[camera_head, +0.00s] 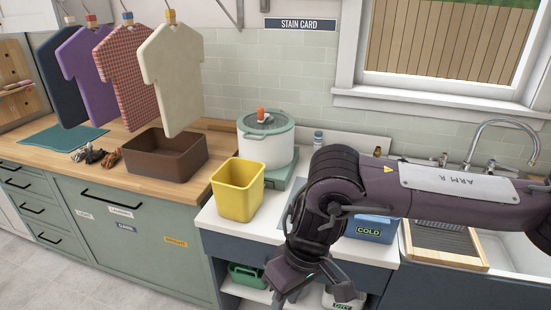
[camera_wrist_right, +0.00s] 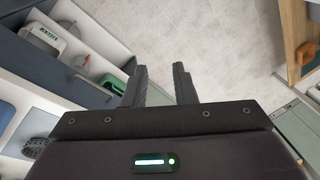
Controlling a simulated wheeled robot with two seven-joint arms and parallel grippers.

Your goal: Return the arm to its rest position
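My right arm (camera_head: 430,190) reaches across the head view from the right edge, in front of the counter with the sink. Its gripper (camera_head: 300,293) hangs low in front of the shelves under that counter, partly cut off by the bottom edge. In the right wrist view the two dark fingers of the right gripper (camera_wrist_right: 161,80) stand apart with bare floor between them. Nothing is held. My left arm and left gripper do not show.
A yellow bin (camera_head: 238,190), a pot (camera_head: 267,140) and a blue COLD box (camera_head: 372,228) stand near my right arm. Several shirts hang at left over a brown box (camera_head: 165,160). Shelf bins, including a green one (camera_head: 247,276), sit below. The floor (camera_wrist_right: 215,30) is clear.

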